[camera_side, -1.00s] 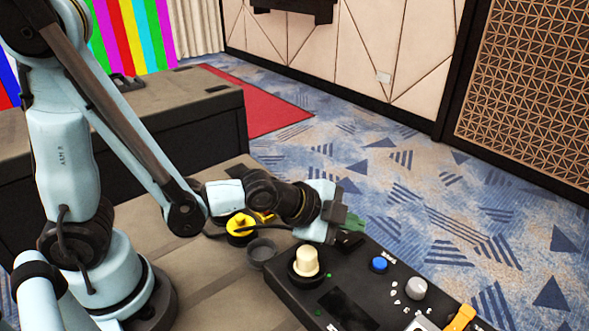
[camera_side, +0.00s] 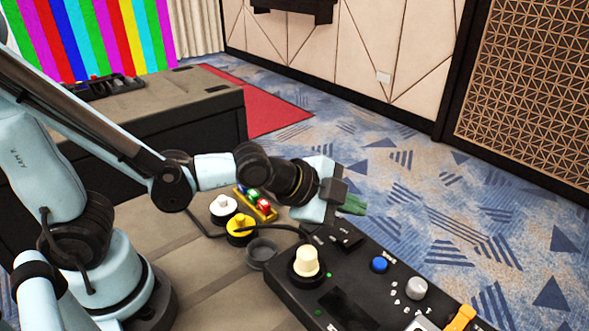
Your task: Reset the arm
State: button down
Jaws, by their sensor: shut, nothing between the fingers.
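My gripper (camera_side: 352,204) is at the end of my pale blue arm, above the far left end of a black control panel (camera_side: 350,278). Its green fingertips point right and are shut with nothing between them. It is apart from the panel's knobs. The panel carries a cream knob (camera_side: 306,261), a blue button (camera_side: 379,264) and a grey knob (camera_side: 415,288).
An orange piece (camera_side: 461,318) is at the panel's near end.

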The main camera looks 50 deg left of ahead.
jog(key=shift+s+r, duration=0.1)
jog(key=shift+r, duration=0.35)
jog(key=shift+a, duration=0.1)
jog(key=s+a+n+g+y, duration=0.1)
jog(key=s+a+n+y, duration=0.1)
jog(key=a+n, duration=0.5)
jog(key=s+a+r+n+g+y, duration=0.1)
jog(key=s+a+n+g, duration=0.1)
jog(key=s+a+n, duration=0.3)
jog(key=shift+s+a+r+n+y, duration=0.15)
jog(key=shift+s+a+n+y, duration=0.2)
jog(key=shift+a+n, duration=0.75)
jog(key=shift+w, duration=0.1)
